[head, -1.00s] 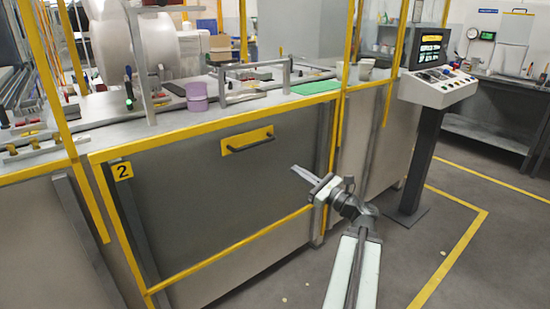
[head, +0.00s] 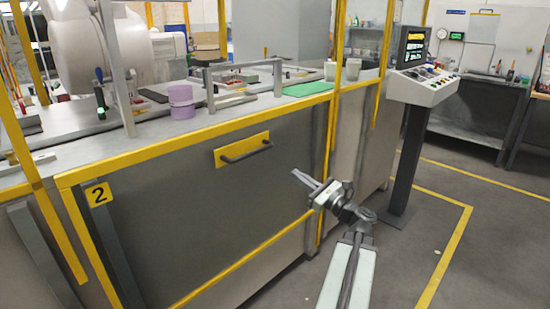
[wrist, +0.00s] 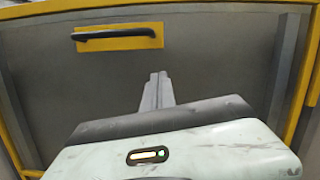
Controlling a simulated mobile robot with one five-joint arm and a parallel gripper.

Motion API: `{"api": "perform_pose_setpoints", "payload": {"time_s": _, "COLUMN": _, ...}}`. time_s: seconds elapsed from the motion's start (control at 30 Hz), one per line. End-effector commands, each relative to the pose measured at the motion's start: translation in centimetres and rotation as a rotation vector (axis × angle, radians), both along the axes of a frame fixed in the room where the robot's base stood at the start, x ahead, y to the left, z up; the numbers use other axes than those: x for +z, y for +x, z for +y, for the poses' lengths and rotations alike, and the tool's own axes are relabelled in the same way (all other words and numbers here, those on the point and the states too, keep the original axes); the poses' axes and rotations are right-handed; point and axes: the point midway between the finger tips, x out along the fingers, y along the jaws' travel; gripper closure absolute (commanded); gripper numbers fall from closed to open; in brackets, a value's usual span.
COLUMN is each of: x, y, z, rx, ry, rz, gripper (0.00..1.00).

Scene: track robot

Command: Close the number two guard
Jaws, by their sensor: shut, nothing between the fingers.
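The number two guard (head: 200,215) is a grey panel in a yellow frame, marked by a yellow "2" plate (head: 99,194) at its upper left. A dark bar handle on a yellow backing plate (head: 243,149) sits near its top edge. The panel stands below the worktop, and the space above it is open. In the wrist view the handle (wrist: 110,34) is at the upper left. My gripper (head: 298,176) is shut and empty, in front of the panel's right part, below and to the right of the handle. It also shows in the wrist view (wrist: 157,78), apart from the handle.
A purple canister (head: 181,101), a green mat (head: 307,88) and a grey bracket stand on the worktop (head: 235,108) behind the guard. A control pedestal (head: 421,92) stands to the right. The floor in front of it is clear.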

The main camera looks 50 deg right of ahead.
Motion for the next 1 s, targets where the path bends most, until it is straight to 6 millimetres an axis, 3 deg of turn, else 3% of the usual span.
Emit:
{"api": "perform_pose_setpoints", "payload": {"time_s": 0.5, "x": 2.8, "y": 10.2, "z": 0.0, "rx": 0.009, "ry": 0.0, "rz": 0.0, "gripper": 1.0}}
{"api": "perform_pose_setpoints", "payload": {"time_s": 0.57, "x": 4.7, "y": 9.7, "z": 0.4, "rx": 0.006, "ry": -0.001, "rz": -0.001, "gripper": 1.0}}
{"api": "perform_pose_setpoints", "payload": {"time_s": 0.7, "x": 6.0, "y": 9.7, "z": 0.7, "rx": 0.006, "ry": 0.0, "rz": 0.0, "gripper": 1.0}}
{"api": "perform_pose_setpoints", "payload": {"time_s": 1.0, "x": 6.2, "y": 9.8, "z": 0.9, "rx": 0.007, "ry": 0.0, "rz": 0.0, "gripper": 1.0}}
